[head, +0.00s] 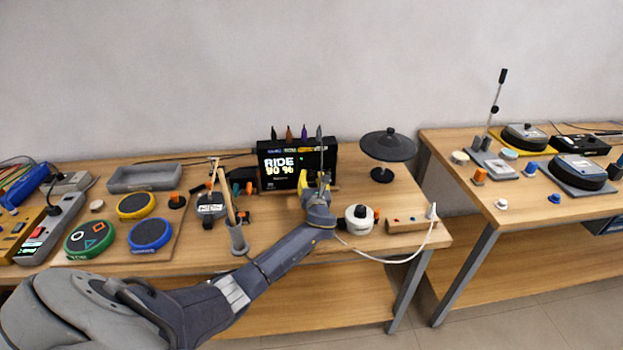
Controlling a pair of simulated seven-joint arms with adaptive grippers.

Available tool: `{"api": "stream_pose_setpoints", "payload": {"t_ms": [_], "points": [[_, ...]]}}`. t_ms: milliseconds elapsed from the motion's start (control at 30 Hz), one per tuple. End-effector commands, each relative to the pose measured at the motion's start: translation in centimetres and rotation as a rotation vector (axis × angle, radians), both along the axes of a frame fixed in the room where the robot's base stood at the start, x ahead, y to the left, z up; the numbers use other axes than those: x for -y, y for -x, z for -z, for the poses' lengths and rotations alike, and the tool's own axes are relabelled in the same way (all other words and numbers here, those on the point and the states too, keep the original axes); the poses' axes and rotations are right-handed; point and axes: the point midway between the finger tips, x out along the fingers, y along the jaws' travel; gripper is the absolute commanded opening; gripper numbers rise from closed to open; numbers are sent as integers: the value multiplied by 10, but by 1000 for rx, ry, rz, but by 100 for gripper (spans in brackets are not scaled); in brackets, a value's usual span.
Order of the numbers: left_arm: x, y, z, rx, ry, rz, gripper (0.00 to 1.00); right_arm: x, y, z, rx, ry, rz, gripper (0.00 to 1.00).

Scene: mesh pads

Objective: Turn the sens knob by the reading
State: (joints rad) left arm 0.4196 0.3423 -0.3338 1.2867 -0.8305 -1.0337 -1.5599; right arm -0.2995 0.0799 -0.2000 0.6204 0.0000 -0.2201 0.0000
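A black sound module (262,172) stands at the back of the left table. Its lit display (279,167) reads "RIDE" with a percentage below, which looks like 90 % but is not sharp. Coloured labels run along the module's top edge. My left gripper (314,180) is in front of the module's lower right part, with its two fingers apart. No object shows between them. I cannot make out the sens knob; the gripper covers that part of the module's front. My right gripper is not in view.
Round pads in green (89,239), blue (150,233) and yellow (136,205) lie at the left. A grey cup with sticks (238,240) stands beside my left forearm. A black cymbal (388,146) and a white round device (359,219) are at the right. A second table (450,150) stands further right.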

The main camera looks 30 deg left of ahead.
Motion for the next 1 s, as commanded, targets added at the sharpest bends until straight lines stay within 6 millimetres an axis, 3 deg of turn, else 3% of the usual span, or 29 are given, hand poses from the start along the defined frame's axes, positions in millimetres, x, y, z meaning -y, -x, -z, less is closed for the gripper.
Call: {"api": "stream_pose_setpoints", "payload": {"t_ms": [200, 533, 1000], "points": [[0, 0, 0, 0, 0, 0, 37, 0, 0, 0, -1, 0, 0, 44], [0, 0, 0, 0, 0, 0, 0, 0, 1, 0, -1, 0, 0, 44], [0, 0, -2, 4, 0, 0, 0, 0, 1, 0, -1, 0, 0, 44]]}}
